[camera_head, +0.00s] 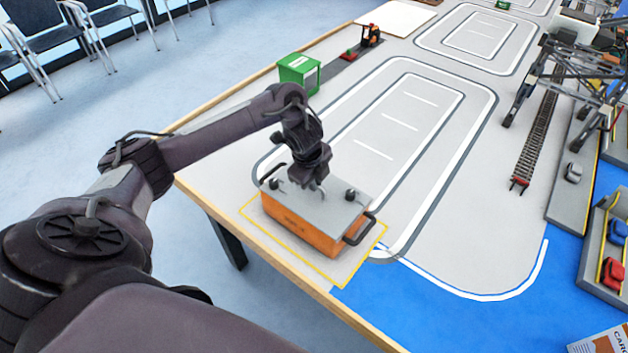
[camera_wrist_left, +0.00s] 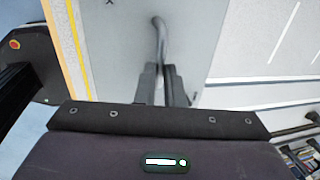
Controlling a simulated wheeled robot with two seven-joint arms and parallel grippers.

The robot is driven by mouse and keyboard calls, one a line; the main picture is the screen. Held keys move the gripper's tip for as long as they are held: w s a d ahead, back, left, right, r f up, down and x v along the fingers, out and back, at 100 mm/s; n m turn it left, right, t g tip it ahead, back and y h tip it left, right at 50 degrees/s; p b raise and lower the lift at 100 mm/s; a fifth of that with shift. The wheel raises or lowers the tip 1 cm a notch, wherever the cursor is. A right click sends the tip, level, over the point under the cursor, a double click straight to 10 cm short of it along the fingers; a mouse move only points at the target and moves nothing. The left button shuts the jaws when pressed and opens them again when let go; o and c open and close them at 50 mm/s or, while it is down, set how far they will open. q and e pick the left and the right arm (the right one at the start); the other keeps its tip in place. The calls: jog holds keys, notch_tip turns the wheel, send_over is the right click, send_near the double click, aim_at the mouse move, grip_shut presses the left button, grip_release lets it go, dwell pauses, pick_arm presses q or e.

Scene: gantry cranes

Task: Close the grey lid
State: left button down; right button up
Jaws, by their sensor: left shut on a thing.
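The grey lid (camera_head: 325,207) lies level over the orange box (camera_head: 300,230), covering its top. I cannot tell whether a thin gap remains between them. The lid has a dark knob (camera_head: 350,195) near its right end. My left gripper (camera_head: 313,185) is above the lid's middle, pointing down, its fingers shut on the lid's curved grey handle (camera_wrist_left: 159,38). The lid's flat surface (camera_wrist_left: 120,45) fills the middle of the left wrist view. The box has black side handles, and its inside is hidden. My right gripper is not in view.
The box stands inside a yellow outline (camera_head: 345,280) near the table's wooden edge. A gantry crane (camera_head: 560,70) and rail track (camera_head: 537,130) are at right. The marked roadway beside the box is clear.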

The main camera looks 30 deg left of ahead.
aim_at(311, 199)
pick_arm(q)
jog(key=c, duration=1.9)
grip_release()
jog(key=shift+s, duration=0.15)
jog(key=shift+o, duration=1.9)
jog(key=shift+f, duration=0.1)
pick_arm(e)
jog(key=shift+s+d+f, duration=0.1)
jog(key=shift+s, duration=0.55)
